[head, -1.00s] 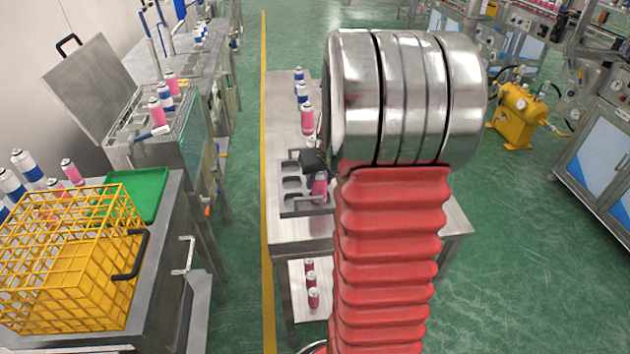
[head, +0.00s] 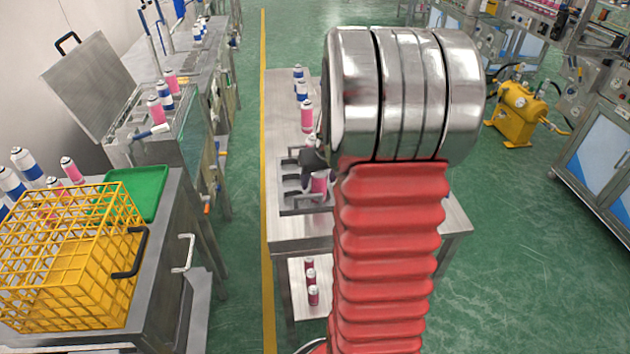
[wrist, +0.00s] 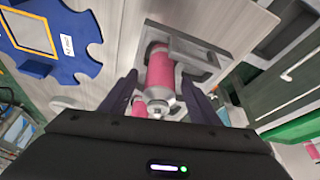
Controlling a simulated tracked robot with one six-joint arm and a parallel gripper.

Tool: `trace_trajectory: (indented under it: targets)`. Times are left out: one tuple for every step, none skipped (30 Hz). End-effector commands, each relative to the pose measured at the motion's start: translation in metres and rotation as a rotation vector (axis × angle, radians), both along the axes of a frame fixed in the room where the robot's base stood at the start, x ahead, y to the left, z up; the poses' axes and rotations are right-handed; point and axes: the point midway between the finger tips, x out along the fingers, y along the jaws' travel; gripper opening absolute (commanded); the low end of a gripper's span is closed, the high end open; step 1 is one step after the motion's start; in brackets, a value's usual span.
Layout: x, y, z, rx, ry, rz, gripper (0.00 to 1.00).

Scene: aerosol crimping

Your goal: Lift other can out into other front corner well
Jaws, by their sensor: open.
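A pink can (head: 319,183) with a metal top stands at the front right of the grey tray (head: 288,201) with square wells, on the steel table. My gripper (head: 313,168) is at this can, largely hidden behind my arm. In the wrist view the pink can (wrist: 160,72) lies between the two spread fingers of my gripper (wrist: 158,88). I cannot tell whether either finger touches it. Part of the grey tray (wrist: 208,50) shows beside the can. A second pink can (wrist: 139,106) is partly hidden close to the left finger.
A pink can (head: 307,117) and blue-and-white cans (head: 302,91) stand farther back on the table. A yellow wire crate (head: 105,260) and a green tray (head: 150,188) are on the left bench. A blue plate (wrist: 62,35) shows in the wrist view.

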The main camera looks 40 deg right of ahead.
Motion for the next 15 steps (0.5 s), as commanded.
trace_trajectory:
  targets:
    - [0.0,0.0,0.0,0.0,0.0,0.0,0.56]
    - [0.0,0.0,0.0,0.0,0.0,0.0,0.56]
    - [0.0,0.0,0.0,0.0,0.0,0.0,0.56]
    - [0.0,0.0,0.001,0.0,-0.001,0.0,0.56]
    - [0.0,0.0,0.002,0.0,-0.001,0.0,0.56]
    - [-0.001,0.0,0.003,0.0,-0.001,0.0,0.56]
    - [-0.001,0.0,0.004,0.0,-0.001,0.0,0.56]
    - [-0.001,0.001,0.006,-0.001,-0.002,0.0,0.56]
    - [-0.002,0.001,0.008,0.0,-0.001,0.0,0.56]
    - [-0.003,0.001,0.011,-0.001,-0.002,0.0,0.56]
    - [-0.004,0.002,0.014,-0.001,-0.002,0.0,0.56]
    - [-0.006,0.002,0.018,-0.002,-0.002,0.0,0.56]
    - [-0.007,0.003,0.021,-0.002,-0.002,0.001,0.56]
    - [-0.008,0.003,0.025,-0.002,-0.002,0.001,0.56]
    - [-0.01,0.004,0.03,-0.002,-0.002,0.001,0.56]
